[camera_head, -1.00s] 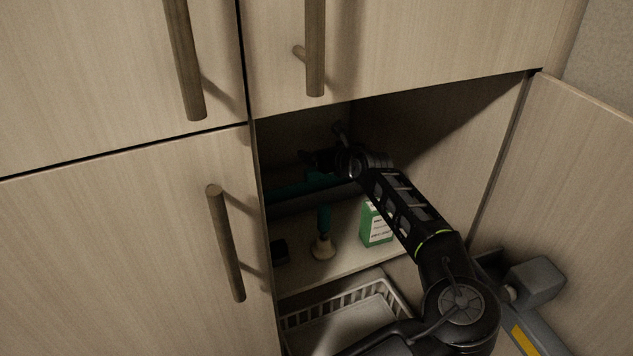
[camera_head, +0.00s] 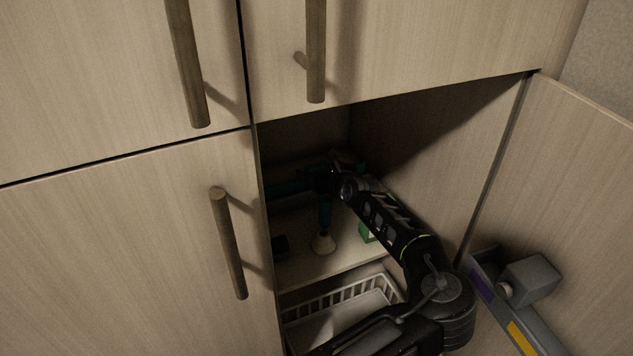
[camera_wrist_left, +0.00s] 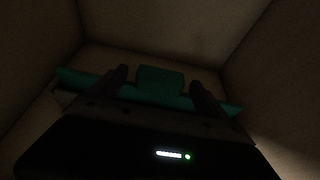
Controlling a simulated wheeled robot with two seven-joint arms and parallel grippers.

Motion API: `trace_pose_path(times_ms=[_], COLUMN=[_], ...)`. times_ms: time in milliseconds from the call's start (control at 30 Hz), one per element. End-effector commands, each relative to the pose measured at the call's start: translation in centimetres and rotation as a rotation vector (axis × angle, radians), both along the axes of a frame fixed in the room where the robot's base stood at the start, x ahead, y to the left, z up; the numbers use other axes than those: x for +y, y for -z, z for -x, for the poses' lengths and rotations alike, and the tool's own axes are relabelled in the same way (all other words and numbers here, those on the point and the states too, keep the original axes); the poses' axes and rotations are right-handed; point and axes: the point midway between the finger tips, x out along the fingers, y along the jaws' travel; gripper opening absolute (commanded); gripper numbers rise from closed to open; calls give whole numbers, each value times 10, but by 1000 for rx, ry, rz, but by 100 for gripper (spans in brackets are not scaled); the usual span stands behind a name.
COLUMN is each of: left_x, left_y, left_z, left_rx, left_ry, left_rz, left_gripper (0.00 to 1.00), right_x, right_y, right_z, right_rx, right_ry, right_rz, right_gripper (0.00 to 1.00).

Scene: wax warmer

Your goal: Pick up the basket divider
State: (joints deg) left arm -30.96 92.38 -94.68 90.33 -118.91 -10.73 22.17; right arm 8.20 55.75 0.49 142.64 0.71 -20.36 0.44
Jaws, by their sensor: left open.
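A teal piece, which I take to be the basket divider (camera_head: 284,188), is in the dark upper space of the open cabinet. It has a long cross bar and a part running down toward the shelf. My left gripper (camera_head: 326,180) is at this piece and covers its middle. In the left wrist view, the teal bar (camera_wrist_left: 80,80) runs across behind the fingers, with a raised teal block at its middle. The left gripper (camera_wrist_left: 159,88) is open, with one finger on each side of the block. Contact cannot be told in the dark. My right gripper is not in view.
A white wire basket (camera_head: 376,284) sits below the shelf (camera_head: 295,267). Cabinet walls and the open door (camera_head: 570,190) close in around my arm.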

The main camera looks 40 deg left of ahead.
Motion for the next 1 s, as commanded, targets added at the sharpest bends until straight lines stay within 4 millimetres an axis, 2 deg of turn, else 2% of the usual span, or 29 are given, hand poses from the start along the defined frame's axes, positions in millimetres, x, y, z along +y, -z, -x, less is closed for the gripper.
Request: trace_pose_path(times_ms=[267,633,1000], left_x=[3,40,41], left_y=[1,17,19], left_z=[-1,-20,-21], left_rx=[0,2,1], left_ry=[-1,0,0], left_rz=[0,-1,0], left_gripper=[89,89,89], right_x=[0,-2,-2], right_y=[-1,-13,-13], right_z=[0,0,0], right_rx=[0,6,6], right_ry=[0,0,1], right_rz=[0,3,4], right_gripper=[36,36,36])
